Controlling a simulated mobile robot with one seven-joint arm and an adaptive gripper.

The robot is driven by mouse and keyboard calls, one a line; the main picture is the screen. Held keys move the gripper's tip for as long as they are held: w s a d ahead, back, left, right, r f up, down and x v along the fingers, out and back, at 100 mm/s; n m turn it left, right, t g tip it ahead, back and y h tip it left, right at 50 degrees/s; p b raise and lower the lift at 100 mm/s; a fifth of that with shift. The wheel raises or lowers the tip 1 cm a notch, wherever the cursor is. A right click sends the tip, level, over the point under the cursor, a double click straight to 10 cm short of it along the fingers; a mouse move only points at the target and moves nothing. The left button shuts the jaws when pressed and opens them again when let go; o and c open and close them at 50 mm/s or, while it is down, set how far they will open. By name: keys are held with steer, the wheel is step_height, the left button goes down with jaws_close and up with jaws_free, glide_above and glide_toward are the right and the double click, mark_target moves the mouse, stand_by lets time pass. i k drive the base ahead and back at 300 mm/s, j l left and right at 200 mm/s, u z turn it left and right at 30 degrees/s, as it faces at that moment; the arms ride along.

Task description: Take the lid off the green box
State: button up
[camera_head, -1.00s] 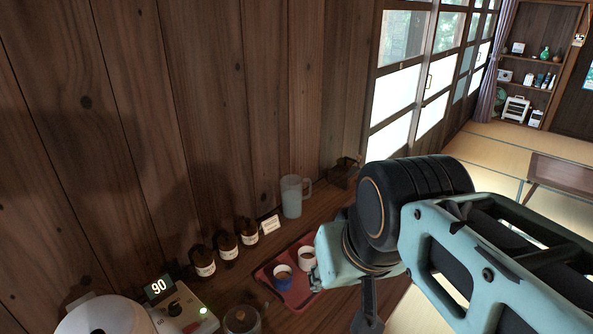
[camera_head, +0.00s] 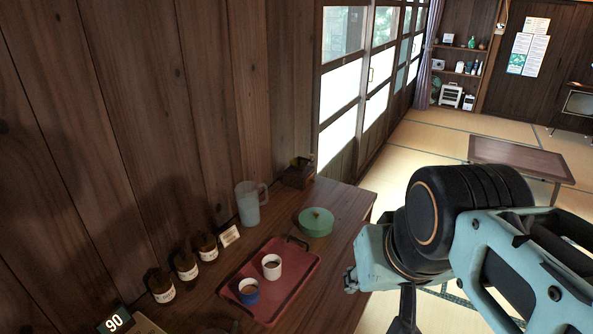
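The green box (camera_head: 316,231) is small and round and stands upright on the wooden counter, right of the pitcher and behind the red tray. Its green lid (camera_head: 316,217), with a small knob on top, sits on it. My arm comes in from the right, in front of the counter's right part, and its teal wrist part is to the right of and nearer than the box, apart from it in the picture. A dark part hangs below the wrist and runs out of the bottom edge. My gripper's fingertips do not show.
A red tray (camera_head: 243,283) holds a white cup (camera_head: 272,268) and a blue cup (camera_head: 249,293). A pitcher (camera_head: 248,205), a small card (camera_head: 229,237), brown bottles (camera_head: 186,264) and a dark wooden box (camera_head: 298,174) stand along the wall. A low table (camera_head: 520,158) stands on the tatami.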

mark_target(314, 219)
steer(key=k, duration=0.85)
steer(key=k+u, duration=0.2)
steer(key=u, duration=0.15)
steer(key=k+j+u, duration=0.1)
steer(key=u, duration=0.25)
steer(key=i+l+u, duration=0.1)
steer(key=u, duration=0.2)
steer(key=l+u, duration=0.3)
steer(key=i+l, duration=0.15)
steer(key=l, duration=0.2)
steer(key=i+l, duration=0.2)
steer(key=l, duration=0.2)
steer(key=i+l, duration=0.15)
steer(key=l, duration=0.2)
steer(key=i+l, duration=0.15)
steer(key=l, duration=0.25)
steer(key=i+l, duration=0.2)
steer(key=l, duration=0.15)
steer(key=i+l, duration=0.15)
steer(key=l, duration=0.25)
steer(key=i+l, duration=0.2)
steer(key=l, duration=0.15)
steer(key=i+l, duration=0.15)
steer(key=l, duration=0.25)
